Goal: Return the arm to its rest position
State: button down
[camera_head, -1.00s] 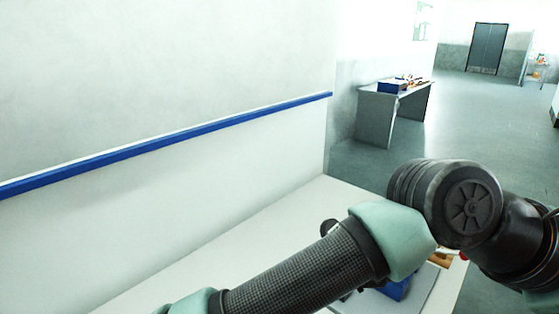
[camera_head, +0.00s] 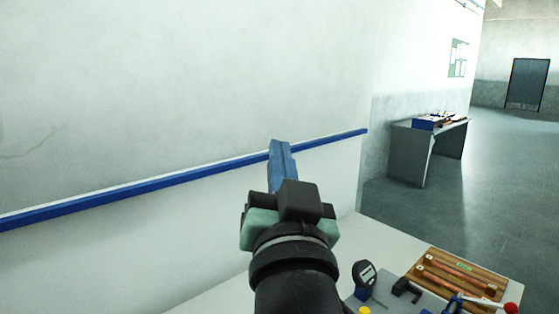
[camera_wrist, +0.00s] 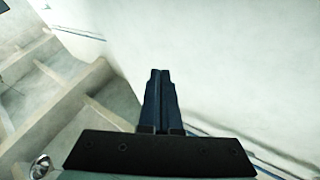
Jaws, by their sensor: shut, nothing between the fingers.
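My gripper (camera_head: 281,150) is in the middle of the head view, raised above the white bench top (camera_head: 222,297) in front of the wall. Its blue fingers point up and away and lie together. They hold nothing. In the wrist view my gripper (camera_wrist: 158,74) shows with both dark blue fingers side by side and touching, the pale wall behind them. My dark forearm runs up from the bottom edge of the head view.
A wooden tray (camera_head: 459,277) of tools, a dial gauge (camera_head: 365,274) and a black clamp-like part (camera_head: 405,289) lie on the bench at lower right. A blue rail (camera_head: 150,187) runs along the wall. A grey table (camera_head: 413,152) stands further back; the floor is open at right.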

notch_tip(320, 180, down, 12)
jog(key=a+n+g, duration=0.2)
jog(key=n+g, duration=0.1)
jog(key=g, duration=0.1)
jog(key=s+r+t, duration=0.4)
jog(key=s+r, duration=0.2)
jog(key=r, duration=0.6)
jog(key=s+r+t, duration=0.5)
jog(key=s+r, duration=0.2)
jog(key=r, duration=0.6)
jog(key=shift+s+t, duration=0.15)
jog(key=shift+t, duration=0.15)
jog(key=c, duration=1.5)
grip_release()
jog(key=shift+c, duration=0.2)
